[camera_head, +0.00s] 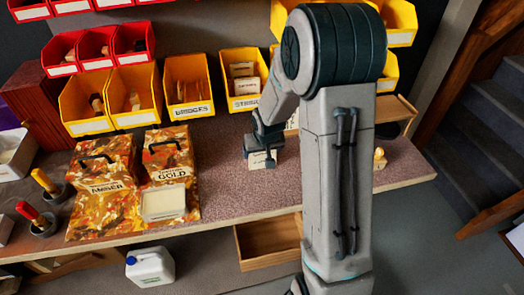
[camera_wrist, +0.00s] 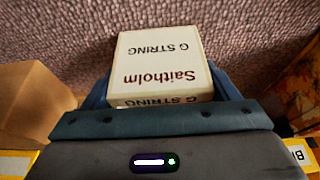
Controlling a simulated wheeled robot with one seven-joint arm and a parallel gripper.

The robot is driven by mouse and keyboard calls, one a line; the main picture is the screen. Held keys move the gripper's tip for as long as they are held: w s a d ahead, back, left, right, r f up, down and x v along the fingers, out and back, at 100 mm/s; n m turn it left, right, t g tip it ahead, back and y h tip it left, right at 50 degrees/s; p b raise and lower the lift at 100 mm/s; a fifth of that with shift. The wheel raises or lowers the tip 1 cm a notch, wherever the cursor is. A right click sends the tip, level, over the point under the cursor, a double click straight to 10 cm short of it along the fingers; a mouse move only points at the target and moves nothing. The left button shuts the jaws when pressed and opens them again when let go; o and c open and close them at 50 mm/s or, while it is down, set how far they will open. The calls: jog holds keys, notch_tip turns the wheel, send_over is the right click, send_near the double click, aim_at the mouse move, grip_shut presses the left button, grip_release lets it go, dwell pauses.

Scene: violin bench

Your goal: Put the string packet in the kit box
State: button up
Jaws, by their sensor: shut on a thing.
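The string packet is a small cream box with dark print reading "G STRING" and "Saitholm" in the wrist view (camera_wrist: 160,62). My gripper (camera_wrist: 160,92) is shut on it, with a blue finger at each side. In the head view my gripper (camera_head: 264,160) holds the packet (camera_head: 257,160) over the right half of the bench, in front of the yellow bins. Whether the packet touches the bench is unclear. I cannot tell for certain which container is the kit box; a wooden tray (camera_head: 398,106) shows at the back right, partly behind my arm.
Yellow bins, including "BRIDGES" (camera_head: 189,88) and a strings bin (camera_head: 242,80), line the back. A drawer (camera_head: 268,242) stands open below. The bench middle (camera_head: 222,185) is clear.

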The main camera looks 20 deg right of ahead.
jog(key=shift+f+b, duration=0.2)
jog(key=shift+b, duration=0.1)
jog(key=o, duration=0.9)
jog(key=shift+r, duration=0.1)
